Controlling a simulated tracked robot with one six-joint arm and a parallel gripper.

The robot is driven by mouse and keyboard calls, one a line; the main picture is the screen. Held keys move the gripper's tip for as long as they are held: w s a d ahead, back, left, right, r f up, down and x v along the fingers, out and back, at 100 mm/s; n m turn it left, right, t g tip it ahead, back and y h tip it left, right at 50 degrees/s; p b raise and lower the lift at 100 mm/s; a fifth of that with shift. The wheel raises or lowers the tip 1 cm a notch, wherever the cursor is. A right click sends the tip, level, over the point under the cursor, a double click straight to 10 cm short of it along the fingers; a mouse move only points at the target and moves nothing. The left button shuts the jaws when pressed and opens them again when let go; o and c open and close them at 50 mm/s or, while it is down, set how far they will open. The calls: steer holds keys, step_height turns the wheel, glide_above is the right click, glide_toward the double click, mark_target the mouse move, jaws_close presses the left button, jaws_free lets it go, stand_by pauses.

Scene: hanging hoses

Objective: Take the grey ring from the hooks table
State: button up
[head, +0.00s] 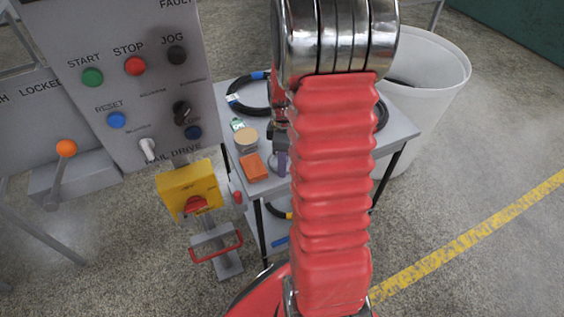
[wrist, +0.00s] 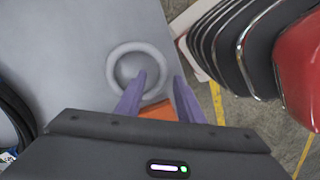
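The grey ring (wrist: 113,75) lies flat on the grey table (wrist: 80,45) in the wrist view. My gripper (wrist: 161,75) is open, with two purple fingers. In that view the left fingertip shows inside the ring and the right one just outside, with the ring's right side between them. I cannot tell how high the fingers are above it. In the head view my red arm covers much of the table (head: 399,127), and a purple finger of my gripper (head: 282,162) shows at its left edge. The ring is mostly hidden there.
An orange block (head: 253,167) lies close to my gripper, beside a tan round tin (head: 245,138). A coiled black hose (head: 236,104) lies at the back. A white bin (head: 437,90) stands right of the table. A control panel (head: 110,90) and yellow switch box (head: 176,188) are left.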

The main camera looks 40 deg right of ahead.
steer(key=shift+f, duration=0.55)
jaws_close()
stand_by(0.4)
